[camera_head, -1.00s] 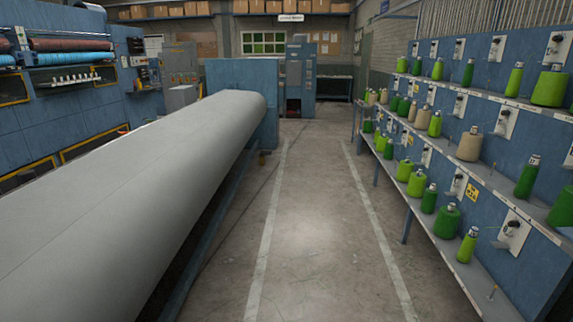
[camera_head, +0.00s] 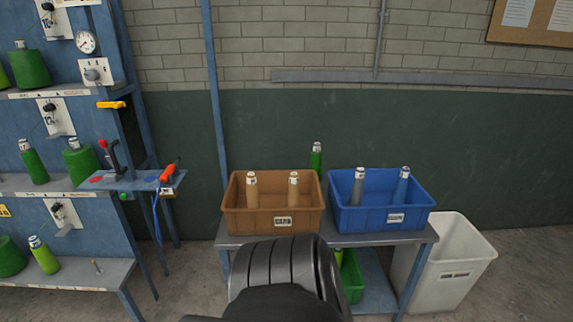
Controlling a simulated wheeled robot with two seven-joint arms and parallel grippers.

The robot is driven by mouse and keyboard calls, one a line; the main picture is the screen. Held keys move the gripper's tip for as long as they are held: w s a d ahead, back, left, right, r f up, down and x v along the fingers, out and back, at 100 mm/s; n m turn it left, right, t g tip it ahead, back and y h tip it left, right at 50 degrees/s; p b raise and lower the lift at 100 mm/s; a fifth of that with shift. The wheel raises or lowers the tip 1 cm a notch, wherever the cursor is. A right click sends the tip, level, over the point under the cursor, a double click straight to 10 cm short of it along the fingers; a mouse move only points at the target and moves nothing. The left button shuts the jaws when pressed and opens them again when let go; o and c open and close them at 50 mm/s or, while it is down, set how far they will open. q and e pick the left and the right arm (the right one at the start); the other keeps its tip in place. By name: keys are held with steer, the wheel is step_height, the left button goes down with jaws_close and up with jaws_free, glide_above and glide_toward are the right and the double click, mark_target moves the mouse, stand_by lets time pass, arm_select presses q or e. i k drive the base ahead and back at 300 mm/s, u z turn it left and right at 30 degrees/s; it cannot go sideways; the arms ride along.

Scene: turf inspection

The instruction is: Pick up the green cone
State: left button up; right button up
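A green cone (camera_head: 316,158) with a white top stands upright behind the crates, its lower part hidden by them. More green cones sit on the blue rack at the left: a wide one (camera_head: 31,68) on the upper shelf, a slim one (camera_head: 34,162) and a wide one (camera_head: 80,162) on the middle shelf, and a light green tilted one (camera_head: 43,255) and a dark one (camera_head: 10,257) on the lower shelf. A black ribbed part of my own arm covers the bottom middle. Neither gripper shows.
A small metal table (camera_head: 424,236) carries a brown crate (camera_head: 240,222) with two tan cones and a blue crate (camera_head: 350,220) with a grey and a blue cone. A green bin (camera_head: 353,278) is below. A white bin (camera_head: 462,262) stands at its right; a brick wall is behind.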

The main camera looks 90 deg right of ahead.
mark_target(316, 155)
steer(key=z, duration=3.75)
